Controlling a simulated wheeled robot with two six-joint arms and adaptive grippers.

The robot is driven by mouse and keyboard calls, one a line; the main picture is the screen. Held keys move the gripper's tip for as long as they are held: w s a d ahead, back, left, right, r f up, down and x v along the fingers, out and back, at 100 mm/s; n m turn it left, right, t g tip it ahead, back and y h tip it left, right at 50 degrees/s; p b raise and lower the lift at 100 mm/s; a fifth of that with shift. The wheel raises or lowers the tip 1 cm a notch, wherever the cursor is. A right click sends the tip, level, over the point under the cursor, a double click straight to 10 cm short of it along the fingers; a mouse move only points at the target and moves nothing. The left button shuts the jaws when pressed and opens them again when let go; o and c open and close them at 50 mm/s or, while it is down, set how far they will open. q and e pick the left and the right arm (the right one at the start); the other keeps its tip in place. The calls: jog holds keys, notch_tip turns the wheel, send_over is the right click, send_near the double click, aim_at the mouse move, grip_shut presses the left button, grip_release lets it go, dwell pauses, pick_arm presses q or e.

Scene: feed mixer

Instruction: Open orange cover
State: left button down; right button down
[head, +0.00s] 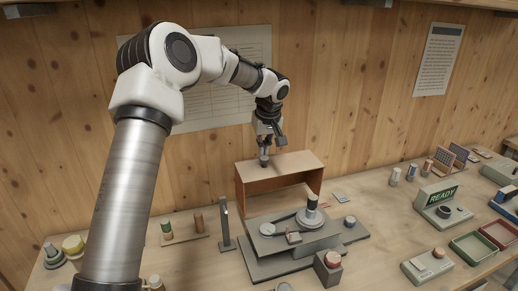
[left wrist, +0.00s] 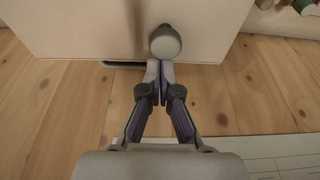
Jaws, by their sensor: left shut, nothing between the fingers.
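The orange-brown cover (head: 292,162) is a box shape behind a grey platform device, and its front looks open toward me. Its pale top panel (left wrist: 80,28) fills the upper part of the left wrist view. A round grey knob (left wrist: 166,42) stands there just beyond my fingertips; I cannot tell whether they touch it. My left gripper (head: 265,152) is shut and empty, pointing down at the cover's top near its back left. It also shows in the left wrist view (left wrist: 159,82) with its fingertips together. My right gripper is in neither view.
The grey device (head: 290,262) with a weight-like post (head: 312,210) stands in front of the cover. A thin upright post (head: 224,225) is left of it, and a red-topped block (head: 328,268) is in front. A READY display (head: 442,197) and trays (head: 474,247) stand right. A wooden wall is behind.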

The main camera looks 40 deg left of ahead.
pick_arm(q)
jog(key=shift+a, duration=0.15)
jog(key=shift+r, duration=0.25)
jog(key=v, duration=1.1)
jog(key=shift+d+r, duration=0.25)
jog(key=shift+d, duration=0.05)
jog(key=shift+s, duration=0.1)
